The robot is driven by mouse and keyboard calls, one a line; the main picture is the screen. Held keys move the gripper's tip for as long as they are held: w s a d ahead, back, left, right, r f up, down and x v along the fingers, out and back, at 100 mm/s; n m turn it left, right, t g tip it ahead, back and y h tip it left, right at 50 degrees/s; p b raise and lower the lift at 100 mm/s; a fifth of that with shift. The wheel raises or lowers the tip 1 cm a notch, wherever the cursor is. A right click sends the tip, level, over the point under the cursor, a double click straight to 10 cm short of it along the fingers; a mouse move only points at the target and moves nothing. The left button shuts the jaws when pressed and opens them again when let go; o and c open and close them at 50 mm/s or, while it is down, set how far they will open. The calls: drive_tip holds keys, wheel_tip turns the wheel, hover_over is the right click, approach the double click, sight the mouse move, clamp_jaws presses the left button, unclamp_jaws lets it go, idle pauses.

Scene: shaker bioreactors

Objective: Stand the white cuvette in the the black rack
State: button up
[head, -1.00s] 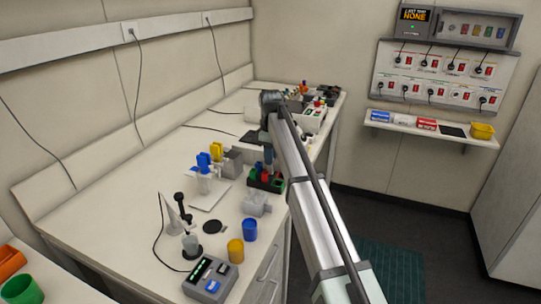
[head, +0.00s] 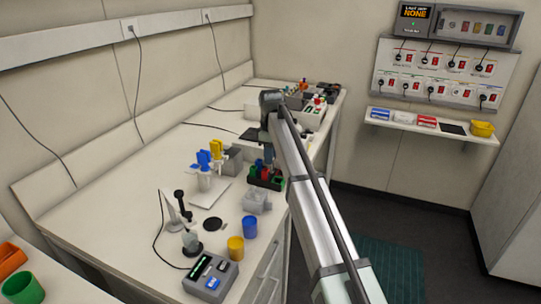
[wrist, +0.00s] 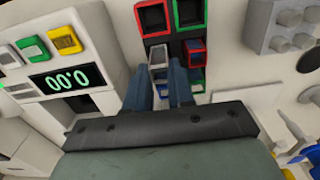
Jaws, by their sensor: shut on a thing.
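The black rack (wrist: 176,48) lies ahead of my fingers in the wrist view, with red-rimmed and green-rimmed cuvettes in its slots. It also shows in the head view (head: 258,182), near the bench's front edge, below my gripper. My gripper (wrist: 163,78) is shut on the white cuvette (wrist: 158,56), whose pale top shows between and just beyond the two fingers. The cuvette appears over or at a slot on the rack's left side. Its lower end is hidden, so I cannot tell how deep it sits.
A white device with a green-lit display (wrist: 66,78) stands close left of the rack. A grey block with round knobs (wrist: 280,28) is to the right. In the head view, a blue cup (head: 250,228) and a yellow cup (head: 236,247) stand nearer on the bench.

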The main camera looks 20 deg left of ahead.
drive_tip(key=shift+f, duration=1)
idle(0.3)
drive_tip(key=o, duration=0.9)
drive_tip(key=shift+c, duration=0.2)
drive_tip(key=shift+r, duration=0.15)
wheel_tip(320, 180, up, 7)
idle(0.6)
idle(0.4)
